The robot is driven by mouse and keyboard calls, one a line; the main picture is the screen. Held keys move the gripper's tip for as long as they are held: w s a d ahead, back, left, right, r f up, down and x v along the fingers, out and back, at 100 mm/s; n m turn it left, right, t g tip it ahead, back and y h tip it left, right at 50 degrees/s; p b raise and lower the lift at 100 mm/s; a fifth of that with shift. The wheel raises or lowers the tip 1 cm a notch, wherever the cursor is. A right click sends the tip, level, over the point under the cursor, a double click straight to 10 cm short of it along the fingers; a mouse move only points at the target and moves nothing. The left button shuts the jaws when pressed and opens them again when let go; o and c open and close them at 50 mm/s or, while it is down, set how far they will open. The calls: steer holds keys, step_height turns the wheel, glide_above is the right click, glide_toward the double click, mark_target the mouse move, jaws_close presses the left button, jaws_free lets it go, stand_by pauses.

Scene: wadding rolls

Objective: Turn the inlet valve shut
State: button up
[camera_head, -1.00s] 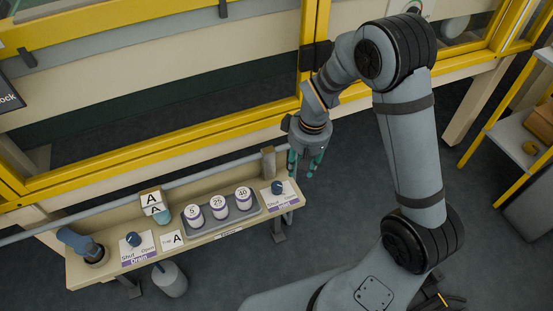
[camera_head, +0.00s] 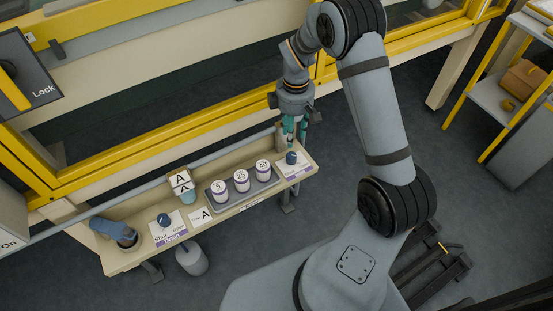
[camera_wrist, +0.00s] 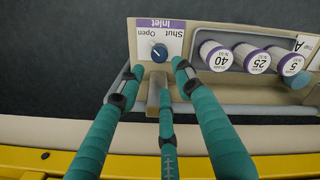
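The inlet valve is a dark blue round knob (camera_head: 291,157) on a white plate with a purple band at the right end of the shelf. In the wrist view the knob (camera_wrist: 158,52) sits under upside-down words "Shut", "Open" and "Inlet". A light mark on it seems to lean toward "Open". My gripper (camera_head: 295,130) hangs just behind the knob in the head view, fingers down. In the wrist view its three green fingers (camera_wrist: 158,75) are spread, with nothing between the tips. They appear short of the knob, apart from it.
A grey tray (camera_head: 213,205) with several numbered rolls stands left of the valve. Further left are the drain knob (camera_head: 163,219) and a blue lever (camera_head: 112,231). A post (camera_head: 282,134) and a pipe (camera_head: 232,152) run close behind the shelf, near my fingers.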

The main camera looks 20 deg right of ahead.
mark_target(291, 155)
step_height(291, 155, down, 10)
steer(key=shift+f+b, duration=0.15)
steer(key=shift+b, duration=1.1)
steer(key=shift+c, duration=1)
steer(key=c, duration=0.7)
